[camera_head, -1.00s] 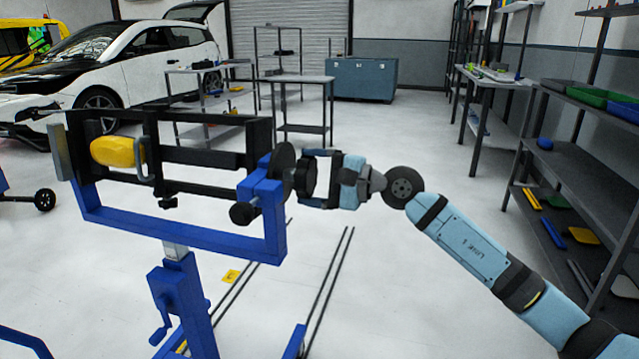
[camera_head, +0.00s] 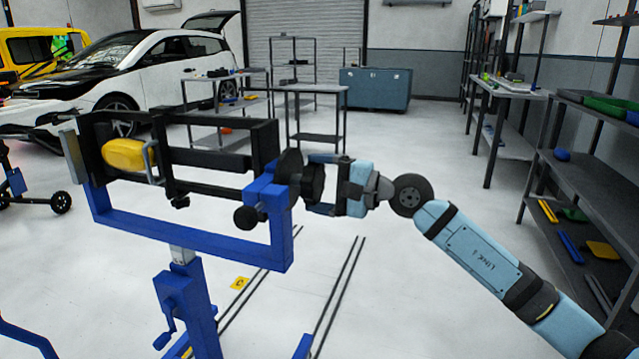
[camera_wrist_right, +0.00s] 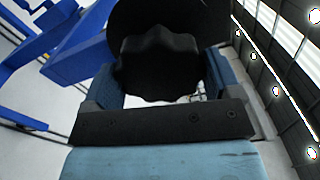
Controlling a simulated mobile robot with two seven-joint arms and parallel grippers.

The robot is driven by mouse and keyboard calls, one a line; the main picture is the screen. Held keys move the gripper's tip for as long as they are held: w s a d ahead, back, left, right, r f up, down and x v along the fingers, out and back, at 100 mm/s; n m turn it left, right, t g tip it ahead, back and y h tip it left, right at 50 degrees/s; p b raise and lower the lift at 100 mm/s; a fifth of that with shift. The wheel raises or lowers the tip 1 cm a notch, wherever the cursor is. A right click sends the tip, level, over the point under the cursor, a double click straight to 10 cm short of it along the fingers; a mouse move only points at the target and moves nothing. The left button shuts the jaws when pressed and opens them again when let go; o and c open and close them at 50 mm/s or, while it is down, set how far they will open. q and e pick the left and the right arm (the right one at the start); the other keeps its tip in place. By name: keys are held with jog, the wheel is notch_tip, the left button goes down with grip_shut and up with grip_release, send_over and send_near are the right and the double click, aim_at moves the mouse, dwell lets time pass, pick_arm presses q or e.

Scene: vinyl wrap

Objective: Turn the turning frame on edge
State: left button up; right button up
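The turning frame is a blue stand (camera_head: 180,232) with a black rectangular frame (camera_head: 215,158) on top; the black frame's long side runs roughly level. A yellow rounded part (camera_head: 125,153) sits in its left end. At the right end are a round black disc and a black scalloped knob, which shows large in the right wrist view (camera_wrist_right: 158,68). My right gripper (camera_head: 318,184) is at this end, its blue fingers spread on either side of the knob. They look wide apart; contact with its rim is hard to judge. My left gripper is not in view.
A grey shelf rack (camera_head: 590,190) stands at the right, near my right arm. Behind are metal tables (camera_head: 312,90), a blue cabinet (camera_head: 375,88) and a white car (camera_head: 150,70). The floor between the stand and the rack is mostly clear.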

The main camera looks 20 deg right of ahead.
jog(key=shift+o, duration=1.1)
jog(key=shift+s+d, duration=0.1)
jog(key=shift+d, duration=0.05)
jog(key=shift+s+d, duration=0.2)
jog(key=shift+d, duration=0.05)
pick_arm(q)
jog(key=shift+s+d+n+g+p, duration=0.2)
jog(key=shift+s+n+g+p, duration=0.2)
jog(key=shift+p, duration=0.35)
pick_arm(e)
jog(key=v, duration=1.3)
jog(key=shift+a, duration=0.1)
